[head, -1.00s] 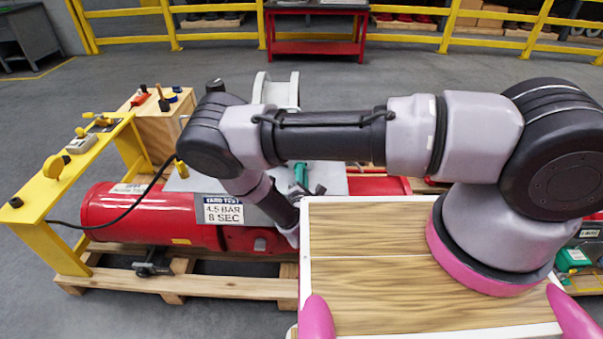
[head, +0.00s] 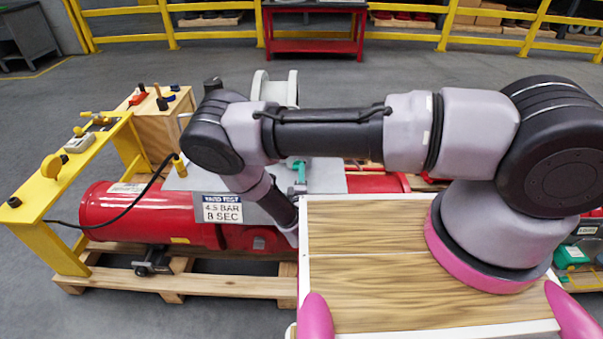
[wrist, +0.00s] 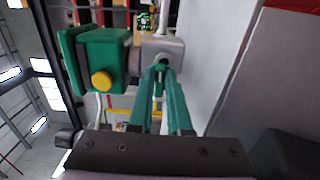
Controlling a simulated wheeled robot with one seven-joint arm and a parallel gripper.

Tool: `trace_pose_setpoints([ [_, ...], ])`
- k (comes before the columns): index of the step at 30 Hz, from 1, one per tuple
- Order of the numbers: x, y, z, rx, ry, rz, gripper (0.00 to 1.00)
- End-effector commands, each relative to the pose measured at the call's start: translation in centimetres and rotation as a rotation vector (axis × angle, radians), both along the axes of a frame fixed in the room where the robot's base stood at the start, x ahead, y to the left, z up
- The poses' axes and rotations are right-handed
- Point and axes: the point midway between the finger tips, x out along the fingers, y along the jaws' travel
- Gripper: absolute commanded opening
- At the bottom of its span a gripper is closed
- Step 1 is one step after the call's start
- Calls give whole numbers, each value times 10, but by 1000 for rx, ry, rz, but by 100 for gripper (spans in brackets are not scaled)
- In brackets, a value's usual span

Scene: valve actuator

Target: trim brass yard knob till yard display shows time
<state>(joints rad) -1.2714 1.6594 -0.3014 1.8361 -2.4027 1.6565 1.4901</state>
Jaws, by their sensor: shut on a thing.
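In the wrist view my gripper (wrist: 162,73) has its green fingers drawn together at the face of a grey block (wrist: 165,50). They are shut on a small dark-looking part there, mostly hidden by the fingertips, so I cannot tell its colour. A green housing (wrist: 103,55) with a round yellow knob (wrist: 101,81) sits just left of the fingers. In the head view a sign (head: 222,208) reads "YARD TEST 4.5 BAR 8 SEC" in front of the red tank (head: 150,215). My wrist hides most of the work spot. I cannot make out a display reading.
A yellow bench frame (head: 70,178) with knobs and a grey box stands at left, with a black cable running to the tank. The tank rests on a wooden pallet (head: 225,284). A pale wall stands close right of my fingers in the wrist view.

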Motion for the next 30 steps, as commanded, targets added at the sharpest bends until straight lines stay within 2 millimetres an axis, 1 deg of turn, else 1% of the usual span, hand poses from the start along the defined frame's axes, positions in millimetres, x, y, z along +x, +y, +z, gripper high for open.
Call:
trace_pose_setpoints([
  [16,-1,-1,-2,23,2,-1,0],
  [17,-1,-1,-2,23,2,-1,24],
  [18,-1,-1,-2,22,2,-1,39],
  [19,-1,-1,-2,22,2,-1,46],
  [26,-1,0,-1,23,1,0,46],
  [30,-3,7,-1,24,1,-2,46],
])
